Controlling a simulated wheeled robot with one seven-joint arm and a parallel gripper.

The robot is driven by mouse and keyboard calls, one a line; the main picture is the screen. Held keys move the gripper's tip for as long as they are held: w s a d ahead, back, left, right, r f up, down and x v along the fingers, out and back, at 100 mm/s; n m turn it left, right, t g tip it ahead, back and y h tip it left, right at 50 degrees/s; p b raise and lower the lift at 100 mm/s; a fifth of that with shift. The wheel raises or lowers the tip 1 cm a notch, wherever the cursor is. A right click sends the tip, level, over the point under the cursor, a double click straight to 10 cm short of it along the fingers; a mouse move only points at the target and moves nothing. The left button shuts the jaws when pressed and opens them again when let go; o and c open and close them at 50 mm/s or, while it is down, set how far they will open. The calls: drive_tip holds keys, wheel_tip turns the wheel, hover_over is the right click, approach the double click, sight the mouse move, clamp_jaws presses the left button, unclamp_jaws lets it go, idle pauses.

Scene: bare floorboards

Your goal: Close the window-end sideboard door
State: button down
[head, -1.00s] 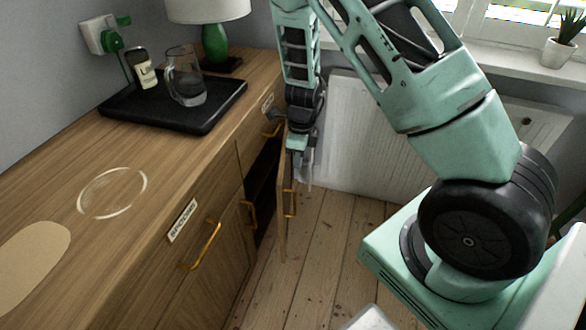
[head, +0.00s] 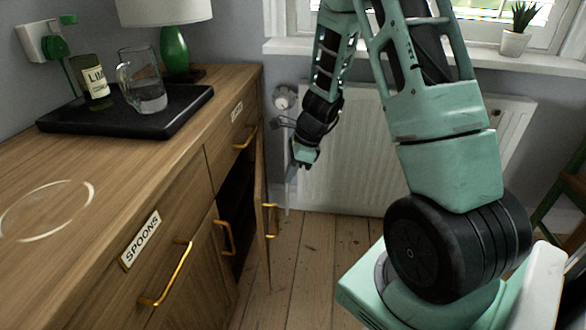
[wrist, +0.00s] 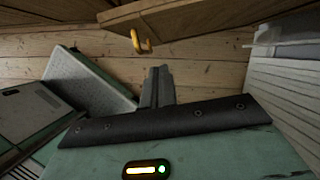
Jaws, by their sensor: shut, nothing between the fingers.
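The window-end sideboard door (head: 261,190) stands open, seen nearly edge-on, with a dark gap (head: 236,205) behind it. Its brass handle (head: 270,221) is on the side facing right. My gripper (head: 291,178) is shut and empty, pointing down on the right of the door, near its upper part and apart from it in the picture. In the wrist view the shut fingers (wrist: 158,85) show over the floor. The door (wrist: 190,14) crosses the top there, with its handle (wrist: 140,41) just beyond the fingertips; I see no contact.
The sideboard top (head: 125,165) holds a black tray (head: 115,125) with a bottle and a glass jug, and a green lamp (head: 174,50). A white radiator (head: 345,165) stands behind my gripper under the window sill. Bare floorboards (head: 310,265) lie right of the door.

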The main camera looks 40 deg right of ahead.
drive_tip(key=w+a+f+b, duration=0.1)
drive_tip(key=w+a+f, duration=0.2)
drive_tip(key=a, duration=0.1)
drive_tip(key=shift+w+f, duration=0.2)
drive_tip(key=shift+f, duration=0.15)
drive_tip(key=shift+a, duration=0.15)
